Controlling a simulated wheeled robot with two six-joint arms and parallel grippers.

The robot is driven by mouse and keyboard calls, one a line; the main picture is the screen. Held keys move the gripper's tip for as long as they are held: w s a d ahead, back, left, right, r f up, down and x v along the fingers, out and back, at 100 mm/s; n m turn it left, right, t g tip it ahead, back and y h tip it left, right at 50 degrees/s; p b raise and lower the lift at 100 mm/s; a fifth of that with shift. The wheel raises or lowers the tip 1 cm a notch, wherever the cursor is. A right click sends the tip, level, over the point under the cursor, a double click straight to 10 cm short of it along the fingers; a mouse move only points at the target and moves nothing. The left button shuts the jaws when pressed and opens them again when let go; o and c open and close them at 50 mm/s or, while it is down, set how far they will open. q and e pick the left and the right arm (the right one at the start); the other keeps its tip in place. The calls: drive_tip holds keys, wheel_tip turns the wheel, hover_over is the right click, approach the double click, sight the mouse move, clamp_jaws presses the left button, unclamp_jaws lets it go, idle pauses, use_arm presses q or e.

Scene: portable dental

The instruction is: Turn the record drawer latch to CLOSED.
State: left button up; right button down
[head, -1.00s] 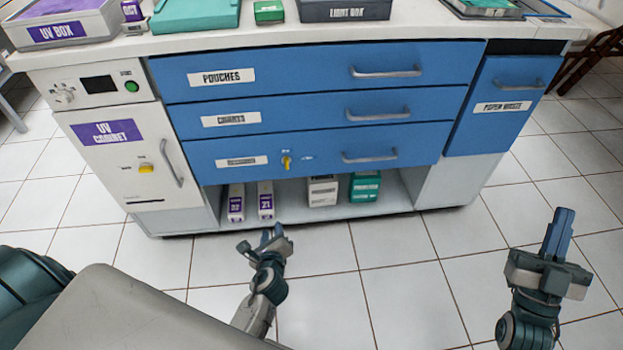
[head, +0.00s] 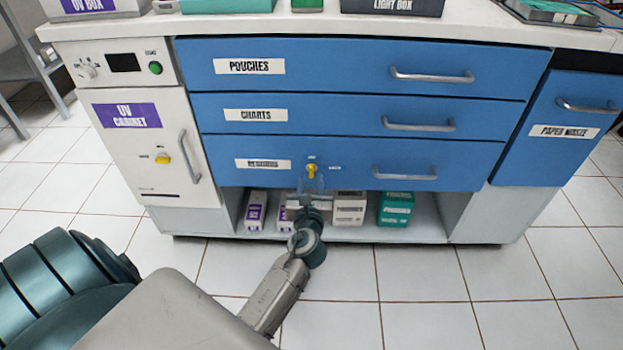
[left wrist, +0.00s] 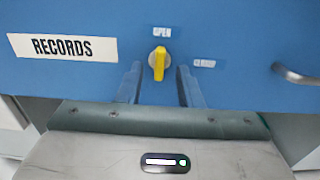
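The record drawer latch is a yellow knob (head: 311,171) on the blue records drawer (head: 350,165). In the left wrist view the latch (left wrist: 160,63) stands upright, in line with the OPEN label (left wrist: 162,32) above it. The CLOSED label (left wrist: 204,63) is to its right. My left gripper (head: 311,187) is just below the latch in the head view. In the left wrist view its fingers (left wrist: 160,84) are open, one to each side below the latch, with nothing between them. My right gripper is out of view.
The records drawer's handle (head: 405,173) is to the right of the latch. The UV cabinet (head: 150,150) stands at the left. Boxes, including a green one (head: 396,208), sit on the open shelf below the drawers.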

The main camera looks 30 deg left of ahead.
sight(311, 171)
use_arm(q)
drive_tip(key=shift+x, duration=1.15)
clamp_jaws()
